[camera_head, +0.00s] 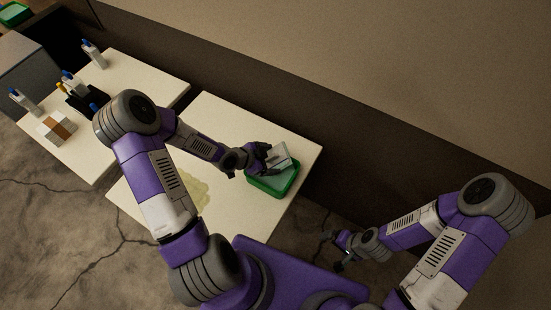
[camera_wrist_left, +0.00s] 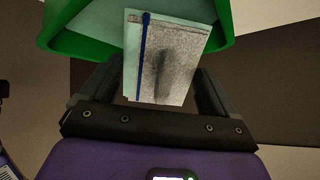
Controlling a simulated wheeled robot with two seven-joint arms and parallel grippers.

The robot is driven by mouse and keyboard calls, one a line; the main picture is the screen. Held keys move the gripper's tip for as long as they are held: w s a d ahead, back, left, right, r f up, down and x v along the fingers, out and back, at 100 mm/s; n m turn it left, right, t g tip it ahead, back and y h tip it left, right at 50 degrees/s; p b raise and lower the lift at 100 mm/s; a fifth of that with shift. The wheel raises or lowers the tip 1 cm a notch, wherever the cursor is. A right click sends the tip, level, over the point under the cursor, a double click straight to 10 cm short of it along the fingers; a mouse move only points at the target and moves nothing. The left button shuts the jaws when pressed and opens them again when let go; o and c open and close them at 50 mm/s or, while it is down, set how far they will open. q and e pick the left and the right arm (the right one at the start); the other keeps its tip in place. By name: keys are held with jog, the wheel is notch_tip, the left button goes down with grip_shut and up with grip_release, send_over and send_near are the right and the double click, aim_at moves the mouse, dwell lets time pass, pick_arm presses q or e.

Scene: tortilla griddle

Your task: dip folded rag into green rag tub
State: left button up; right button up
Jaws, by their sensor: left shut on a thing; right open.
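The green rag tub (camera_head: 276,188) stands at the right end of the nearer white table, with pale liquid or lining inside. Its green wall also shows at the top of the left wrist view (camera_wrist_left: 75,45). My left gripper (camera_head: 260,160) is shut on the folded rag (camera_head: 283,158), which is pale with a grey soiled face and a blue stripe in the left wrist view (camera_wrist_left: 170,62). The rag is over the tub; I cannot tell whether its lower edge touches the contents. My right gripper (camera_head: 341,254) is open and empty, low beyond the table's right side.
A pale yellowish smear (camera_head: 196,190) lies on the nearer table (camera_head: 215,120), partly behind my left arm. The second white table (camera_head: 130,75) at left holds bottles (camera_head: 93,54), a black caddy (camera_head: 88,98) and a small box (camera_head: 57,127). A dark wall runs behind.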

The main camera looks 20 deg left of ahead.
dwell(0.5)
pick_arm(q)
notch_tip(320, 180, up, 6)
jog(key=p, duration=0.5)
jog(key=shift+r, duration=0.15)
dwell(1.0)
